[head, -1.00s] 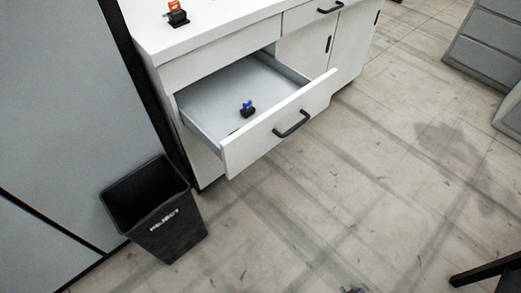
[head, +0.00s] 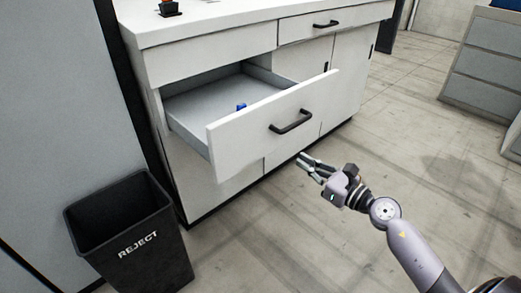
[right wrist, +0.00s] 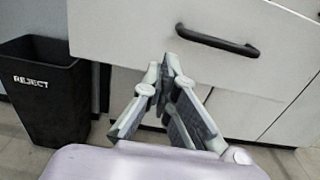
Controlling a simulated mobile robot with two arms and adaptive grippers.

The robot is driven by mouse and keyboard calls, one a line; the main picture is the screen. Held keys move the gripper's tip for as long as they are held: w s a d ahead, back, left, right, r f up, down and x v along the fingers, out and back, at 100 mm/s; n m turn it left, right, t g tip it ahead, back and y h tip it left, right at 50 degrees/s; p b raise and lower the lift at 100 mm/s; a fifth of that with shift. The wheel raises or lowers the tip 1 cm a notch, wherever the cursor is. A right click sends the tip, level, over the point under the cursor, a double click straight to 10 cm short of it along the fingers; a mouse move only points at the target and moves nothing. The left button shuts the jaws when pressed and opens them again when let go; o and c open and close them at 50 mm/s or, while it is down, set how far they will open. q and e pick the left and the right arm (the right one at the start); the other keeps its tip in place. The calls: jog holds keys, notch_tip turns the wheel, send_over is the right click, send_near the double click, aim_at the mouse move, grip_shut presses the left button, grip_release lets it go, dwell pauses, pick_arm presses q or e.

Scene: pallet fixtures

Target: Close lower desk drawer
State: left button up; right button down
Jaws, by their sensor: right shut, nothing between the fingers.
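The white lower drawer (head: 255,132) of the desk is pulled far out, with a dark bar handle (head: 291,121) on its front. A small blue item (head: 241,107) shows inside, mostly hidden by the drawer front. My right gripper (head: 302,160) is shut and empty, in front of the drawer and below its handle in the head view. In the right wrist view the fingertips (right wrist: 171,62) overlap the lower edge of the drawer front (right wrist: 130,35), left of and below the handle (right wrist: 217,42); I cannot tell whether they touch it. My left gripper is not in view.
A black bin marked REJECT (head: 130,232) stands left of the desk. A small orange and black item (head: 168,8) sits on the desk top (head: 225,20). A grey drawer cabinet (head: 495,65) is at the right back. The floor (head: 400,130) between is clear.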

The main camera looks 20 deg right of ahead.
send_near(264, 137)
jog(key=x, duration=0.6)
jog(key=shift+w+a+p, duration=0.1)
jog(key=shift+a+p, duration=0.05)
jog(key=shift+p, duration=0.15)
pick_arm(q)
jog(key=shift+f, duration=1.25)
pick_arm(e)
jog(key=shift+w+a+f, duration=0.1)
jog(key=shift+w+a, duration=0.1)
jog(key=shift+w, duration=0.25)
